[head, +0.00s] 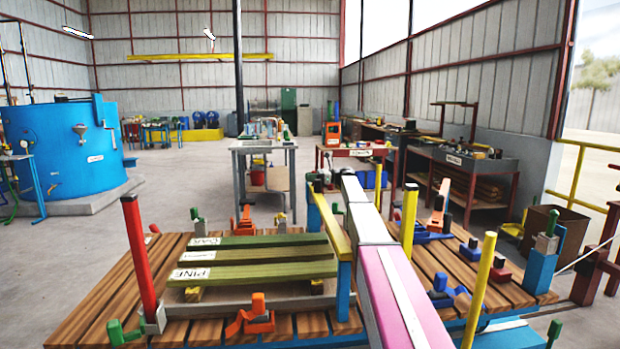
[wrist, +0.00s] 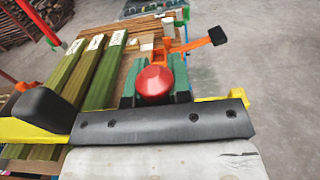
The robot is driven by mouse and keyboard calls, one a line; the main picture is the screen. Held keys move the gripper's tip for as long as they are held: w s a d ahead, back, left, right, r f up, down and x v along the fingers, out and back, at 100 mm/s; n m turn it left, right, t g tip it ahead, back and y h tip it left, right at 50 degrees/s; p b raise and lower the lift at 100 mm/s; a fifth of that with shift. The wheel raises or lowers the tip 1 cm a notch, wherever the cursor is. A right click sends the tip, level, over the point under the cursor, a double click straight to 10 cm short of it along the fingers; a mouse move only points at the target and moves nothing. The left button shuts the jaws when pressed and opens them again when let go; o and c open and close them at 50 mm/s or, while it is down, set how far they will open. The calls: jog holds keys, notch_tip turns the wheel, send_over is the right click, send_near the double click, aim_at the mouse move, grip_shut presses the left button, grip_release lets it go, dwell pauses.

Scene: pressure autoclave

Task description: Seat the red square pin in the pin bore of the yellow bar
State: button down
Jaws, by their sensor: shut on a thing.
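The yellow bar (head: 330,222) runs from near to far beside the green planks and stands on a blue post. It also crosses the wrist view (wrist: 30,132), where the dark band at my wrist covers its middle. In the wrist view my gripper (wrist: 154,96) has green fingers shut on the red pin (wrist: 153,80), whose rounded red top faces the camera. In the head view my arm reaches the far end of the bar. The pin's lower part and the pin bore are hidden, so I cannot tell whether the pin is in the bore.
A red post (head: 140,260) stands left and yellow posts (head: 408,222) stand right. Orange clamps (head: 250,318) and a far orange clamp (wrist: 188,45) flank the planks. Blue clamps (head: 448,293) sit right of my arm.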

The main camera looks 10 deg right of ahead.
jog(key=shift+f, duration=0.2)
jog(key=c, duration=1)
grip_release()
jog(key=shift+d, duration=0.1)
jog(key=shift+d, duration=3.65)
